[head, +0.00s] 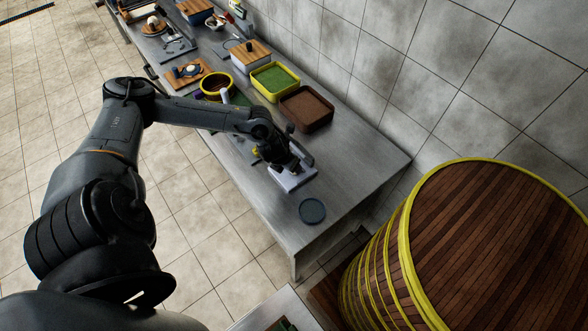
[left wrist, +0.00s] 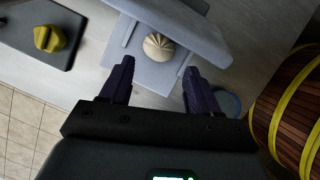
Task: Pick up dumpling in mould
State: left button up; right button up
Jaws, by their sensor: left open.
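A pale, pleated dumpling (left wrist: 159,46) sits in a light grey mould (left wrist: 115,48) in the left wrist view. In the head view the mould (head: 293,179) stands on the steel table, and the dumpling there is hidden by my arm. My left gripper (left wrist: 158,82) is open, with its two dark fingers apart and pointing at the mould. The dumpling lies between and beyond the fingertips, and nothing is held. In the head view my left gripper (head: 284,162) is over the mould. My right gripper is not in view.
A round blue-grey disc (head: 312,211) lies near the table corner. A brown tray (head: 306,108) and a green-lined yellow tray (head: 274,80) stand along the wall. A large wooden steamer (head: 480,240) with yellow bands stands at the right. A yellow knob-like piece (left wrist: 49,39) sits on a dark board.

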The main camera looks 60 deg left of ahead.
pick_arm(q)
jog(key=shift+x, duration=0.75)
jog(key=shift+s+x, duration=0.2)
jog(key=shift+x, duration=2)
jog(key=shift+f, duration=0.1)
jog(key=c, duration=0.8)
